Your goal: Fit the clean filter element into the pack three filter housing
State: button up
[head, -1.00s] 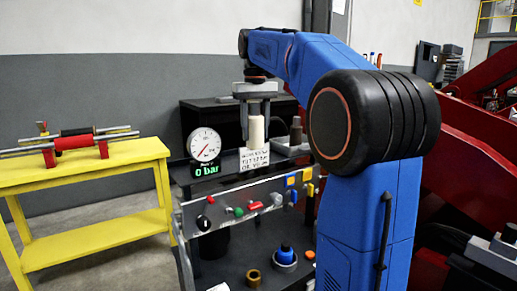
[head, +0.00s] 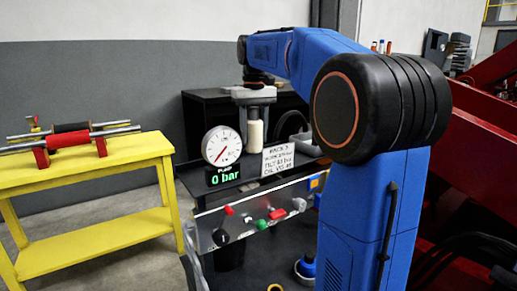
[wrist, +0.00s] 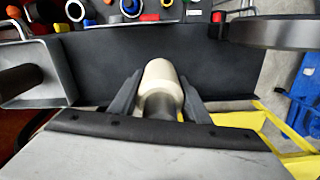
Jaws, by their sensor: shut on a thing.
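My gripper (head: 254,115) points down and is shut on a cream cylindrical filter element (head: 255,133). It holds the element upright above the dark bench top, between the round gauge and the pack 3 sign (head: 278,160). In the wrist view the element (wrist: 160,78) sits between the two dark fingers. A blue part in a grey ring (head: 306,268) is low on the bench beside my arm. I cannot tell for sure which part is the filter housing.
The pressure gauge (head: 221,145) reads 0 bar and stands close left of the element. A control panel (head: 255,222) with coloured knobs fronts the bench. A grey tray (wrist: 58,75) with a dark brown cylinder (wrist: 18,80) is beside the gripper. A yellow table (head: 90,185) stands left.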

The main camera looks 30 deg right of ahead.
aim_at(255, 148)
jog(key=shift+f, duration=2.35)
jog(key=shift+f, duration=0.1)
jog(key=o, duration=1.3)
jog(key=shift+c, duration=0.2)
